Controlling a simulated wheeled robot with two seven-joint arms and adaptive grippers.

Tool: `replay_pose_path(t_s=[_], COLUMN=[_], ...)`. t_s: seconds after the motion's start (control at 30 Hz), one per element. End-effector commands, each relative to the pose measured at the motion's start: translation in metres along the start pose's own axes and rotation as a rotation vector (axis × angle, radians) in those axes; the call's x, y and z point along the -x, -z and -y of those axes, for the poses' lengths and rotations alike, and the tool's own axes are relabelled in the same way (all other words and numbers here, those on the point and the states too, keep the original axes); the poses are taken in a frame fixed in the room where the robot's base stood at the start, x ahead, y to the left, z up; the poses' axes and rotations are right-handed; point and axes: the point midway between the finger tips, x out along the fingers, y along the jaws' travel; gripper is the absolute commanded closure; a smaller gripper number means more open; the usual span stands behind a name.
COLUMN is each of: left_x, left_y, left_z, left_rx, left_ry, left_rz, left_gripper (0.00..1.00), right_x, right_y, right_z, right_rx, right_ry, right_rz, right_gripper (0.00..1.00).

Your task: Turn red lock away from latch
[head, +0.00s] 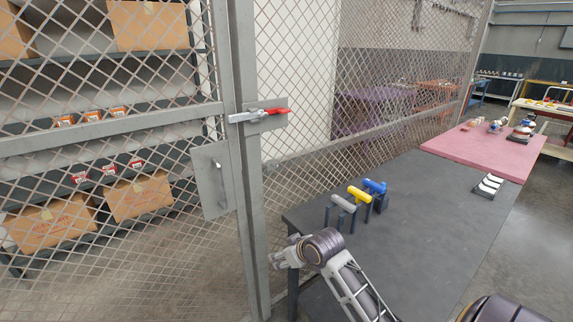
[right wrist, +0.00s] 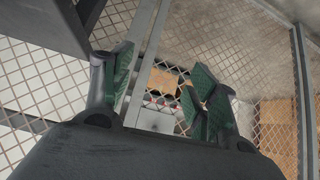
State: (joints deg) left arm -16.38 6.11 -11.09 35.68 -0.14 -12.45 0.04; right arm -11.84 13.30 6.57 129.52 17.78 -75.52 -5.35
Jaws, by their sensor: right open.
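The red lock (head: 276,111) is a small red handle at the right end of the grey latch (head: 244,117). The latch lies horizontally across the upright posts of the mesh gate. The red lock points to the right, away from the gate panel. My right gripper (head: 279,256) is below the lock, in front of the post and near the table's left corner, apart from the latch. In the right wrist view its green-padded fingers (right wrist: 160,72) are spread with nothing between them. The lock cannot be made out in that view. My left gripper is not in view.
A grey plate (head: 211,180) is on the gate below the latch. A dark table (head: 420,215) stands at right, with grey, yellow and blue-handled tools (head: 358,195) on a rack near its left edge. Shelves with cardboard boxes (head: 140,197) are behind the mesh.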

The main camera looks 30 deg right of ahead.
Motion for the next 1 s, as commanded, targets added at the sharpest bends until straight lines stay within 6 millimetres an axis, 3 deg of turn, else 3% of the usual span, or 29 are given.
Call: replay_pose_path(t_s=[0.1, 0.37, 0.6, 0.8, 1.0], left_x=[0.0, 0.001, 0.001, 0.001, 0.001], left_y=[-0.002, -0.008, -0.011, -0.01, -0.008], left_z=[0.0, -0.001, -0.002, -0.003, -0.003], left_rx=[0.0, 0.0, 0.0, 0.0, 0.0], left_ry=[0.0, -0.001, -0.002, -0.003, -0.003], left_rz=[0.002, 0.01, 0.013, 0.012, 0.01], left_gripper=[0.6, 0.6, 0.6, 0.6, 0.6], right_x=[0.017, 0.057, 0.108, 0.162, 0.206], right_y=[0.047, 0.134, 0.207, 0.261, 0.294], right_z=[-0.024, -0.072, -0.118, -0.157, -0.185], right_rx=[0.0, -0.01, -0.026, -0.044, -0.061], right_ry=[-0.008, -0.018, -0.032, -0.043, -0.05], right_rz=[-0.099, -0.302, -0.497, -0.665, -0.789], right_gripper=[0.41, 0.41, 0.41, 0.41, 0.41])
